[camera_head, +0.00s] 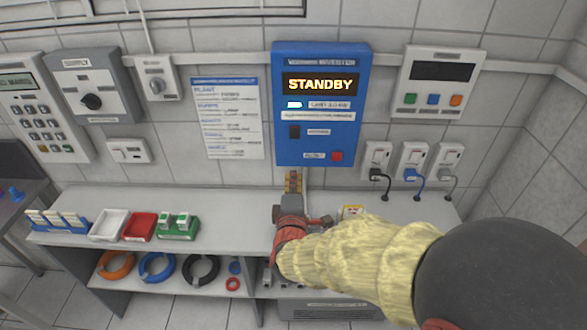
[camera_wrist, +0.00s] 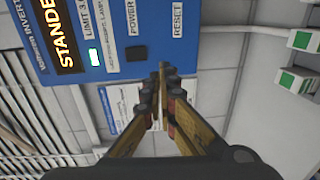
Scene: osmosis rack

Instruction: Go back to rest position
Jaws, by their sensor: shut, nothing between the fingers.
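My gripper (camera_head: 293,182) is at the end of my arm, in front of the lower edge of the blue inverter box (camera_head: 322,140) on the wall. In the wrist view, my gripper (camera_wrist: 163,75) has its two fingers together, with nothing held between them. The blue box (camera_wrist: 105,35) fills the upper left of that view. Its display reads STANDBY in the head view. My arm, in a yellow sleeve, reaches in from the lower right and hides part of the bench. I cannot tell from these frames whether the fingertips touch the box.
Coiled cables lie on the shelf below. Three switched outlets (camera_head: 413,160) with plugs are right of the box. The bench's middle left is clear.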

